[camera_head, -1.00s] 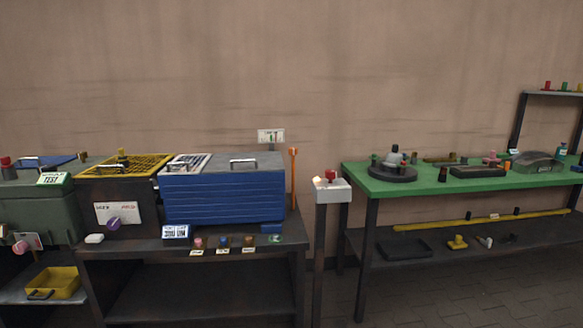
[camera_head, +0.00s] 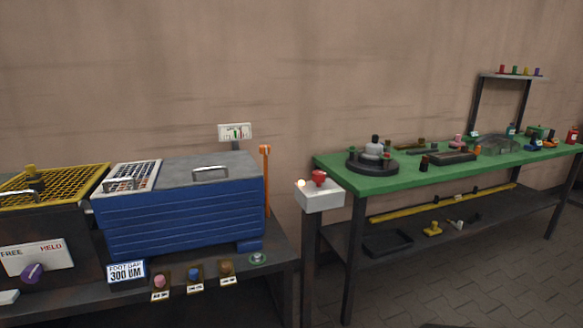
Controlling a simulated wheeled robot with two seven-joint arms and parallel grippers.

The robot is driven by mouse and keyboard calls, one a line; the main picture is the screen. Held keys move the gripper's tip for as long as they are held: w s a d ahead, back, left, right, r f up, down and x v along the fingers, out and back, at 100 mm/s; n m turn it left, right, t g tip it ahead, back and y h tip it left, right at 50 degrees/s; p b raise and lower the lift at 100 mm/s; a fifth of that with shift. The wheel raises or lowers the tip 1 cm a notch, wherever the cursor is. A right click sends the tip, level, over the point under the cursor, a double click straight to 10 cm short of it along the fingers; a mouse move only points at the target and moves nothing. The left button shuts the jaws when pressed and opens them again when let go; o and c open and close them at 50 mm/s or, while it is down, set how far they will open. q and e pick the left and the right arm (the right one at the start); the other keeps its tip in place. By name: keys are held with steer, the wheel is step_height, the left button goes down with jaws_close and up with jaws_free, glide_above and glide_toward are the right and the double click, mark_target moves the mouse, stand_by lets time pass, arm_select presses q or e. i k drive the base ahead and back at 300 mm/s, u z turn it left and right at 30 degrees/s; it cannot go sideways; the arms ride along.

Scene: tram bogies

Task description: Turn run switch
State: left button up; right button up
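No label reading "run" is legible, so I cannot tell for sure which control is the run switch. A red knob (camera_head: 319,178) sits on top of a white box (camera_head: 320,197) on a dark post, between the two benches. A small pale glowing lamp (camera_head: 301,184) is beside the knob. A purple knob (camera_head: 33,272) is on a white plate (camera_head: 36,256) marked FREE and HELD at the left. Neither of my grippers is in view.
A blue cabinet (camera_head: 185,210) and a yellow grate (camera_head: 50,188) stand on the left bench. An upright orange lever (camera_head: 266,180) stands beside the cabinet. A green table (camera_head: 400,178) with several parts is at right. Paved floor (camera_head: 470,270) is clear at lower right.

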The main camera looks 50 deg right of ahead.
mark_target(318, 176)
steer(key=z, duration=0.35)
steer(key=i, duration=0.9)
steer(key=z, duration=0.55)
